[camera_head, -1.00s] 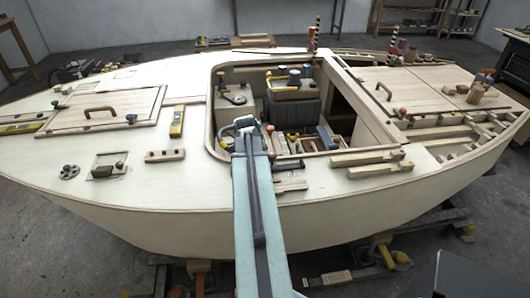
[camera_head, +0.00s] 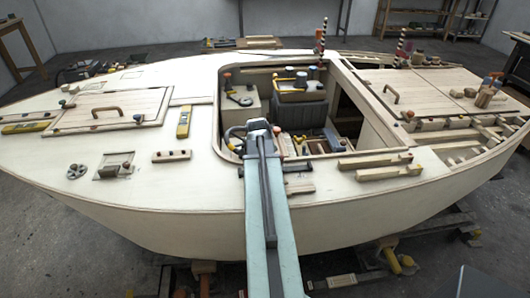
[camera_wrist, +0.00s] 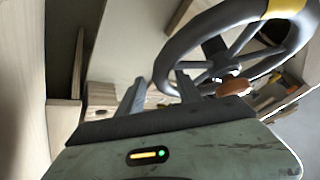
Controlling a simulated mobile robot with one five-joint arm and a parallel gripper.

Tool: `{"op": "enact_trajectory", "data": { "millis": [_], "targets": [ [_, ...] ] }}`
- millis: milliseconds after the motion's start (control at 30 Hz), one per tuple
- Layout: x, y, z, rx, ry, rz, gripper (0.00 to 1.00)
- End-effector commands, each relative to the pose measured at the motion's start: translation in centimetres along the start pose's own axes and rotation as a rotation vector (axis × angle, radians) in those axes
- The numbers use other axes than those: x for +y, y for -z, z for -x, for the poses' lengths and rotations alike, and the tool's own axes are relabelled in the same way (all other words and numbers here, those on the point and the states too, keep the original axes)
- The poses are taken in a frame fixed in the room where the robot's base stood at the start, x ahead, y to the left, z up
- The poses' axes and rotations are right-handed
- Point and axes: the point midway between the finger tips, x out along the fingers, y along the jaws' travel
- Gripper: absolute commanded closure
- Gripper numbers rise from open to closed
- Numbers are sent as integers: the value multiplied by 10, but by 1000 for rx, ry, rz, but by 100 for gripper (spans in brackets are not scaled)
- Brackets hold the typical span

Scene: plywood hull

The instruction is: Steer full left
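The steering wheel (camera_wrist: 178,48) has a dark grey rim, dark spokes and a yellow patch at its upper right in the wrist view. My gripper (camera_wrist: 160,82) is open, with its two dark fingers apart at the wheel's lower left rim. The right finger overlaps the rim in the picture; I cannot tell whether it touches. In the head view my gripper (camera_head: 254,128) is over the near edge of the cockpit opening, and my arm hides part of what lies there.
The boat's pale plywood deck (camera_head: 200,190) surrounds the cockpit. A dark box (camera_head: 299,108) with a yellow tray (camera_head: 297,90) stands inside it. Wooden strips (camera_head: 375,160) lie on the near right edge. An orange-brown knob (camera_wrist: 233,87) shows below the wheel hub.

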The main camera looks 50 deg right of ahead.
Motion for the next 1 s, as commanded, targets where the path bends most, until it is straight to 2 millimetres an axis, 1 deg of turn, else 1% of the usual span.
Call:
{"op": "enact_trajectory", "data": {
  "millis": [67,167,267,400,533,633,833,867,900,967,1000],
  "targets": [
    [0,0,1,0,1,0,59],
    [-1,1,9,0,1,-1,59],
    [-1,2,24,0,1,-1,59],
    [-2,3,53,0,1,1,59],
    [-2,2,75,0,0,2,59],
    [-1,0,81,0,0,2,59],
    [0,-1,78,0,0,1,59],
    [0,-1,78,0,0,1,64],
    [-1,0,79,0,0,1,75],
    [-3,3,84,0,0,1,92],
    [-5,7,91,0,0,1,100]
  ]
}}
